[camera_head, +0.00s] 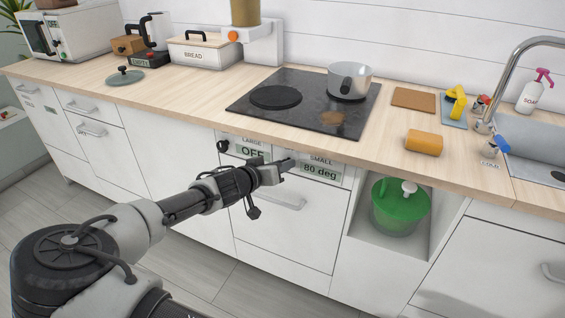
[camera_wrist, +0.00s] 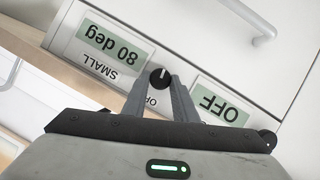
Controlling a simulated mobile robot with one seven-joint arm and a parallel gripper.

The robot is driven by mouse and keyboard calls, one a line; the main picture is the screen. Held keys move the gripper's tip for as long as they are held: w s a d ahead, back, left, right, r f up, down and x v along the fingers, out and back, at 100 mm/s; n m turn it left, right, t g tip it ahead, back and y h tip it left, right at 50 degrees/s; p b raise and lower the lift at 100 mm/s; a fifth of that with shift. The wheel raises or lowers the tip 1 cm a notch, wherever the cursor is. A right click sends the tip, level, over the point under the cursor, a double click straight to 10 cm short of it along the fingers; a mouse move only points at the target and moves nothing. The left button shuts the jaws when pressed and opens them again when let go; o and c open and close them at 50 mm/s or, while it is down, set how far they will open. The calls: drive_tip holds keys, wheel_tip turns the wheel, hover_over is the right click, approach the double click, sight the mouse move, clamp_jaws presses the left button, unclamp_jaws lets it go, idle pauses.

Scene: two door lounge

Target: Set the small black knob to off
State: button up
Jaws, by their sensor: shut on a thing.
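The small black knob (camera_wrist: 160,78) is on the white front panel, between its green display reading 80 deg (camera_wrist: 119,40) and the label SMALL on one side and a display reading OFF (camera_wrist: 221,103) on the other. My gripper (camera_wrist: 160,86) has its two fingers on either side of this knob and is shut on it. A pale mark shows on the knob's face. In the head view my gripper (camera_head: 288,163) reaches the panel below the cooktop and hides the knob. The small display (camera_head: 320,171) reads 80 deg there too.
A second black knob (camera_head: 223,146), labelled LARGE, sits left of its OFF display (camera_head: 253,152). Above is the black cooktop (camera_head: 305,101) with a metal pot (camera_head: 349,81). A drawer handle (camera_head: 280,200) is below the panel, and a green container (camera_head: 398,208) stands in an open niche to the right.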

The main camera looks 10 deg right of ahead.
drive_tip(key=shift+s+d+f+m+t+h+p, duration=0.25)
drive_tip(key=shift+m+t+p, duration=1.35)
drive_tip(key=shift+m, duration=4.25)
drive_tip(key=shift+w+a+f+m+t+h+p, duration=0.1)
drive_tip(key=shift+f+m+t+h+p, duration=0.3)
drive_tip(key=shift+m+t+p, duration=3.3)
drive_tip(key=shift+s+d+f+m+g+h+b, duration=0.2)
drive_tip(key=shift+f+m+g+b, duration=0.3)
drive_tip(key=shift+m, duration=7.45)
drive_tip(key=shift+w+r, duration=0.1)
drive_tip(key=shift+w, duration=0.05)
drive_tip(key=o, duration=1)
